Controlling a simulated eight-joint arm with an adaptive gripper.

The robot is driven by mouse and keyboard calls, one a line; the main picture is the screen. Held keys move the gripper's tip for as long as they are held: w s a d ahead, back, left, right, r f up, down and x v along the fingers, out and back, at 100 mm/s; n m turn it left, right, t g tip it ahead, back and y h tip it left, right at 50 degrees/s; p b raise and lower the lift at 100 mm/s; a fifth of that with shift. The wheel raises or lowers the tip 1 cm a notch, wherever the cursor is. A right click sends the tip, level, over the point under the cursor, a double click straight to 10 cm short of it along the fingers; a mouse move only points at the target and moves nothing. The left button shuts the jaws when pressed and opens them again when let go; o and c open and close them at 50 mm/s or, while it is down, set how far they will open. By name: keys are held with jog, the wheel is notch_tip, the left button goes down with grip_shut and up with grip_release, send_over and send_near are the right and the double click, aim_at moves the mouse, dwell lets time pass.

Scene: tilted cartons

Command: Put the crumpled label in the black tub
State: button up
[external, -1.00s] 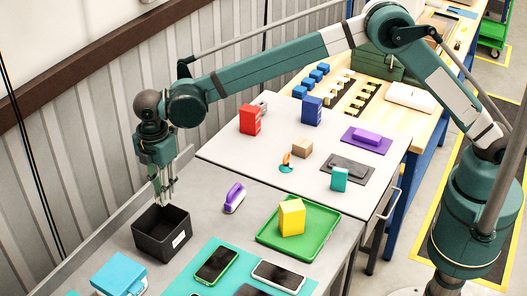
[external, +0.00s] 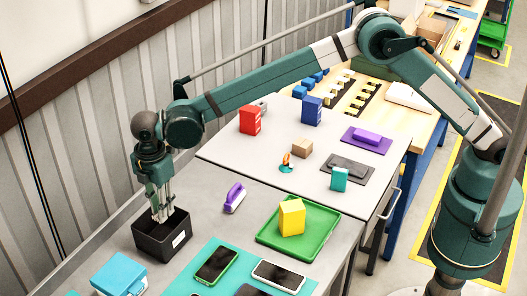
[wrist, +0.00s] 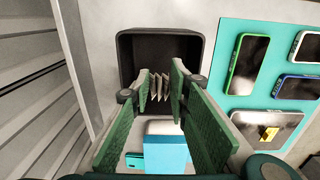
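The black tub (external: 150,238) stands upright on the grey table at the lower left, with a white sticker on its side. In the wrist view the tub (wrist: 180,45) is open-topped, and no other item shows in its visible part. My gripper (external: 162,216) points down at the tub, its fingertips about level with the tub's mouth. In the wrist view my gripper (wrist: 160,84) is shut on the crumpled label (wrist: 160,86), a pale, pleated piece between the green finger pads.
A light-blue box (external: 118,274) is near the tub at the front. A teal mat (external: 208,284) with several phones lies right of it. A purple-handled item (external: 235,197) and a green tray (external: 322,228) with a yellow block (external: 291,217) stand further right. The corrugated wall is close on the left.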

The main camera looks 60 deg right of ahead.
jog(key=shift+f, duration=3.15)
jog(key=shift+f, duration=1.85)
jog(key=shift+f, duration=0.25)
jog(key=o, duration=0.6)
jog(key=shift+r, duration=0.1)
jog(key=shift+r, duration=0.15)
notch_tip(320, 180, up, 12)
